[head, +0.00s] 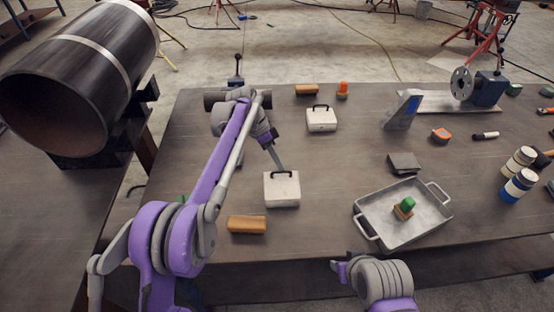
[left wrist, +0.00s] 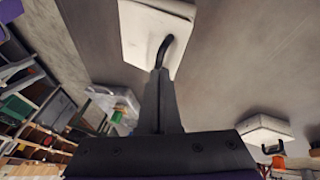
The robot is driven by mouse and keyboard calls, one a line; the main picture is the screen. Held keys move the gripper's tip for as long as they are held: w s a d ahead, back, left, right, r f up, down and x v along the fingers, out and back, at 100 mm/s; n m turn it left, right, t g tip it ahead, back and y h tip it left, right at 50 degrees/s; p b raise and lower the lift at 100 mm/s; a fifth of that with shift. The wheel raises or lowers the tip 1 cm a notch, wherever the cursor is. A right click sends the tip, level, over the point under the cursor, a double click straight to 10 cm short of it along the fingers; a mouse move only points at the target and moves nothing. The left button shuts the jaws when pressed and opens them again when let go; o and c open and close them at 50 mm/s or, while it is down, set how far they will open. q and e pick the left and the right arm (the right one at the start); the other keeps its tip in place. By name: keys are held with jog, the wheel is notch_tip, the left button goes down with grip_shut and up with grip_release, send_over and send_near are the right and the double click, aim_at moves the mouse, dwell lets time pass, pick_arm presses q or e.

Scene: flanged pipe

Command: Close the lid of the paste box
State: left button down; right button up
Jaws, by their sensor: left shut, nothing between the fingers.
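A white box (head: 282,190) with a black handle on top stands on the workbench in front of my left arm. A second similar white box (head: 321,120) stands farther back. I cannot tell which is the paste box, and no raised lid is clear on either. My left gripper (head: 281,167) is shut and empty, its fingertips at the back of the nearer box by the handle. In the left wrist view the shut fingers (left wrist: 161,85) point at a white box (left wrist: 155,30) and overlap its black handle; contact is unclear. Only part of my right arm shows at the bottom.
A metal tray (head: 380,226) holding a green-topped object stands to the right. An orange-brown block (head: 247,224) lies in front of the nearer box. A grey block (head: 404,163), a blue-grey stand (head: 402,110) and paint cans (head: 518,184) are farther right. A large pipe (head: 85,70) is at left.

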pick_arm(q)
jog(key=shift+w+f, duration=0.55)
jog(key=shift+f, duration=0.2)
pick_arm(e)
jog(key=shift+w, duration=0.3)
pick_arm(q)
jog(key=shift+f, duration=0.15)
